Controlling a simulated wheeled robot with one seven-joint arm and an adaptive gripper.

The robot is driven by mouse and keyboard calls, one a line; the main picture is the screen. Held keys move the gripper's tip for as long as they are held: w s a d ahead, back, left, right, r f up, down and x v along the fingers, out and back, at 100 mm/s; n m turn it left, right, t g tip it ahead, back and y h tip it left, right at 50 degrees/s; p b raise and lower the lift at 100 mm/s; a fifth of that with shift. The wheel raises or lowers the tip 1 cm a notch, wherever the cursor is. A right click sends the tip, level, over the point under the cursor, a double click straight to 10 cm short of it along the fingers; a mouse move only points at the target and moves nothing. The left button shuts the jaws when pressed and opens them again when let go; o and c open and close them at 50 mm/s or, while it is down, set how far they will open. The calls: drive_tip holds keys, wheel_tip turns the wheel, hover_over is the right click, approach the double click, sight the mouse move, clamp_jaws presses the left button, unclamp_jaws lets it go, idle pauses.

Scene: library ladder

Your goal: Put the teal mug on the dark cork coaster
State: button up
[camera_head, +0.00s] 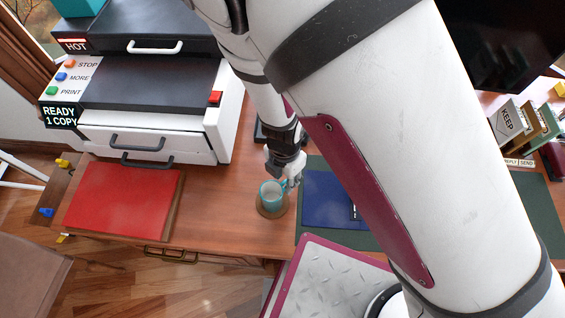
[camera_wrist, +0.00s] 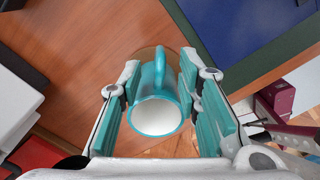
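The teal mug (camera_head: 271,193), white inside, stands upright over a round brown coaster (camera_head: 272,210) near the desk's front edge. In the head view the coaster's rim shows around the mug's base. In the wrist view the mug (camera_wrist: 157,108) shows its open rim, with its handle towards the top of the picture. My gripper (camera_head: 290,178) is beside and just above the mug in the head view. In the wrist view its two fingers (camera_wrist: 160,85) are spread on either side of the mug, with a visible gap at the right finger. Part of the coaster is hidden by the mug.
A red folder (camera_head: 122,200) and a white printer (camera_head: 150,105) are to the left. A blue folder (camera_head: 328,198) on a dark green mat (camera_head: 312,240) lies close on the right. Bare desk (camera_head: 222,190) is free left of the coaster.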

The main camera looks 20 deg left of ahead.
wheel_tip(320, 180, up, 10)
drive_tip(key=p, duration=0.2)
drive_tip(key=shift+a, duration=0.1)
